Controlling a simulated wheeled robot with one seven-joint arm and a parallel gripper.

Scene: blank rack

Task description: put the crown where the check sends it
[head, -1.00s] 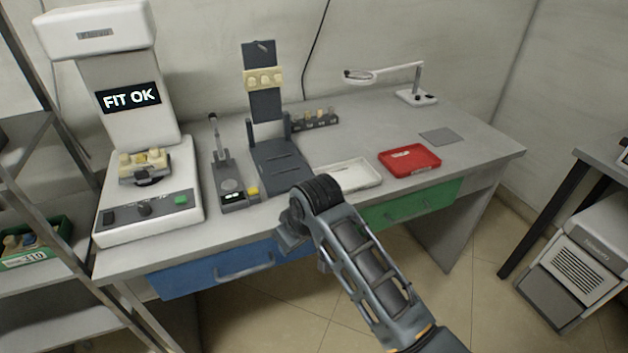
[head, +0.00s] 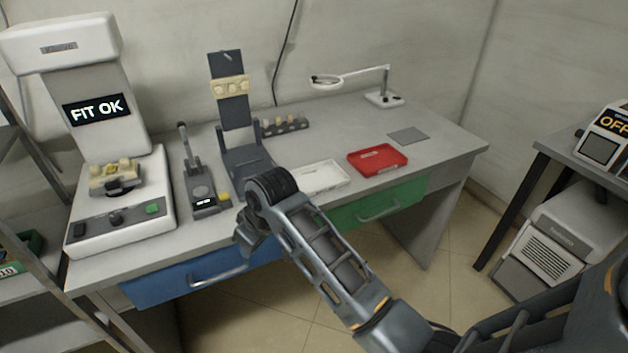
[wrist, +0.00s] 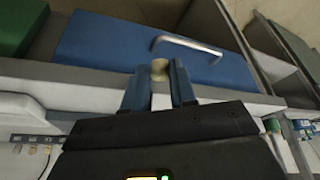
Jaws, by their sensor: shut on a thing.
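My gripper (wrist: 160,86) is shut on a small beige piece, the crown (wrist: 159,68), held between its two blue fingertips in the wrist view. In the head view my gripper (head: 246,240) is near the desk's front edge, by the blue drawer; the crown cannot be made out there. The checking machine (head: 150,190) at the left shows "FIT OK" on its screen (head: 97,109). A beige dental model (head: 115,174) sits on its base. A white tray (head: 333,180) and a red tray (head: 397,164) lie on the desk.
A blue drawer (head: 165,286) and a green drawer (head: 350,213) are shut under the desk. A small grey device (head: 207,196), a dark stand (head: 240,157) and a magnifier lamp (head: 385,99) stand on top. A metal shelf is at left, another table (head: 560,150) at right.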

